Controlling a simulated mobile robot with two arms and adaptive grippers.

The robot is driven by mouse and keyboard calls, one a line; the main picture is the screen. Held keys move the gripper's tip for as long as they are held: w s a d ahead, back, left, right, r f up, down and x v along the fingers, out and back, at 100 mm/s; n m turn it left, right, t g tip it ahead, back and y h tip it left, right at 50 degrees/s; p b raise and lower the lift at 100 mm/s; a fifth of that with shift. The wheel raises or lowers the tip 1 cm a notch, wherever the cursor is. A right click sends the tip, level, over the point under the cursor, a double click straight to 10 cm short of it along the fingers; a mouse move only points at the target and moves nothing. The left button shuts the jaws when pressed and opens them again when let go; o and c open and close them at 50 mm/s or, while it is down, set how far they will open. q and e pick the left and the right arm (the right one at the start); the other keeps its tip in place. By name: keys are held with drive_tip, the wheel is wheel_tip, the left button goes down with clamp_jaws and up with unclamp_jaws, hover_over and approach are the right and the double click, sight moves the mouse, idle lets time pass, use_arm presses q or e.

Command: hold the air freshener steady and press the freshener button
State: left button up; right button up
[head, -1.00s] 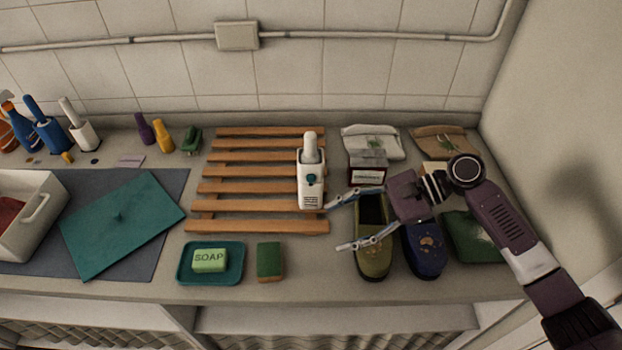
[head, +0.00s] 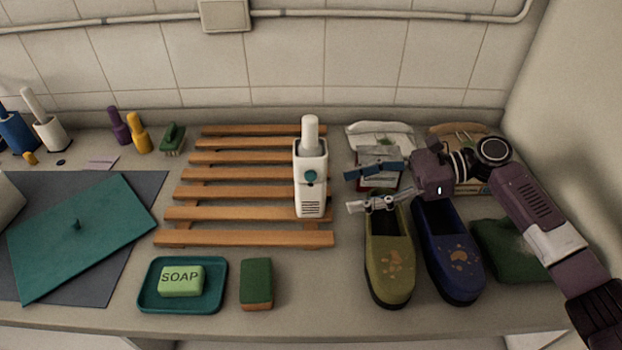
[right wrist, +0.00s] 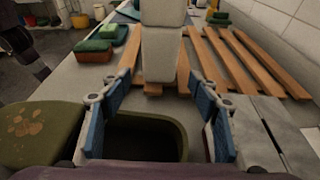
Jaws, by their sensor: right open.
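The air freshener (head: 311,202) is a white upright bottle with a tall white top and a round teal button (head: 310,176) on its front. It stands at the right end of the wooden slatted rack. My right gripper (head: 352,190) is open and empty, just right of the bottle, with both fingertips pointing at it and a small gap between. In the right wrist view the bottle (right wrist: 162,60) stands ahead between the open blue-padded fingers (right wrist: 160,98); its top is cut off and the button is not visible there. My left gripper is not in view.
The slatted rack (head: 235,213) lies left of the bottle. A green shoe (head: 391,260) and a blue shoe (head: 449,255) lie below my right gripper. A box (head: 378,180) and white packet (head: 385,132) are behind it. A soap dish (head: 150,296) and sponge (head: 256,284) lie in front.

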sight(316, 197)
drive_tip(key=b+x, duration=0.2)
drive_tip(key=x, duration=0.3)
drive_tip(key=shift+a+f, duration=0.1)
drive_tip(key=shift+f, duration=0.1)
drive_tip(key=shift+a+p, duration=1)
drive_tip(key=shift+p, duration=0.05)
use_arm(q)
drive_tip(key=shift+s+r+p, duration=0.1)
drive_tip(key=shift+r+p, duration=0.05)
drive_tip(key=shift+p, duration=0.15)
use_arm(e)
drive_tip(key=shift+x, duration=0.9)
drive_tip(key=shift+f, duration=0.15)
drive_tip(key=shift+c, duration=0.2)
drive_tip(key=c, duration=0.7)
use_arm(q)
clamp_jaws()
use_arm(e)
drive_tip(key=shift+d, duration=0.1)
